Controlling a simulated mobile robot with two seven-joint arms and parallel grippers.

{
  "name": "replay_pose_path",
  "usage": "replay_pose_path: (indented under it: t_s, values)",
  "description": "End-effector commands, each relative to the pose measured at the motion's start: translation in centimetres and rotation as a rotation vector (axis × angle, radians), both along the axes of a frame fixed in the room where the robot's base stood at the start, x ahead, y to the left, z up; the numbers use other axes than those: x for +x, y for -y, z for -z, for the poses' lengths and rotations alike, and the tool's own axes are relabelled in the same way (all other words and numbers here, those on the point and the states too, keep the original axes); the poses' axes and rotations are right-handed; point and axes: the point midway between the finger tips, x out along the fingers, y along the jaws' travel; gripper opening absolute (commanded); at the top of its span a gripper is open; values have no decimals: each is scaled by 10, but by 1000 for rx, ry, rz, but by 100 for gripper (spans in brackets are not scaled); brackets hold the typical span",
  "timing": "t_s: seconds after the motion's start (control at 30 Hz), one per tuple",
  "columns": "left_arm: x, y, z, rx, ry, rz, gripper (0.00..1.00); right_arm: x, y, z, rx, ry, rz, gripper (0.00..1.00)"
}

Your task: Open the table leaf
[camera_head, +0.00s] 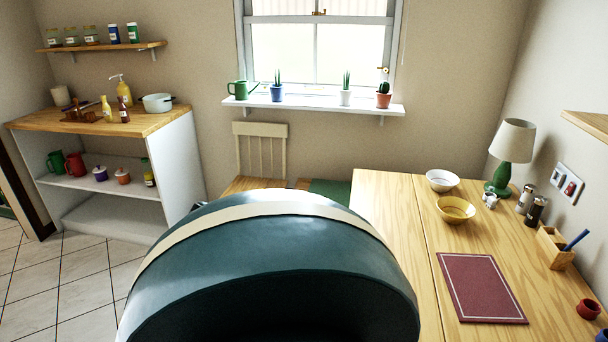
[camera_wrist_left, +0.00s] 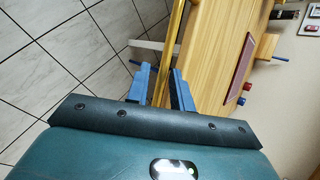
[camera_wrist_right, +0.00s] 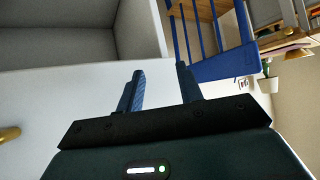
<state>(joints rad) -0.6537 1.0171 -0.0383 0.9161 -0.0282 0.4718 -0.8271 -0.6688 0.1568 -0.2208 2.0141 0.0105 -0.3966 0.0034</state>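The wooden table (camera_head: 393,215) stands on the right of the head view. A lengthwise seam divides its top. In the left wrist view the tabletop (camera_wrist_left: 220,45) shows beside a narrow yellow-brown wooden edge (camera_wrist_left: 178,35), which may be the leaf; I cannot tell for certain. My left gripper (camera_wrist_left: 161,75) has its blue fingers apart, one on each side of this edge. Contact is not clear. My right gripper (camera_wrist_right: 162,78) is open and empty, in front of a white surface. Neither gripper shows in the head view, where my own dark teal rounded part hides the table's near left side.
On the table are bowls (camera_head: 455,209), a lamp (camera_head: 511,150), a burgundy mat (camera_head: 481,287) and a pen box (camera_head: 553,248). A cream chair (camera_head: 261,150) stands behind. A white shelf unit (camera_head: 178,160) is at left. A blue slatted frame (camera_wrist_right: 222,62) is near my right gripper.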

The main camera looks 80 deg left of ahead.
Motion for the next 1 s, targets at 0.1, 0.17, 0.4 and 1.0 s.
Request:
replay_pose_path:
  t_s: [0.1,0.17,0.4,1.0]
  values:
    - [-23,3,-22,0,-10,-3,21,-3,5,-9,-7,-23,17,36]
    - [-30,5,-30,0,-9,-3,21,-3,4,-8,-8,-33,21,36]
    - [-52,9,-48,0,-6,-1,21,0,4,-4,-16,-36,17,36]
    - [-58,10,-59,2,-2,-1,21,-2,4,-5,-18,-36,8,36]
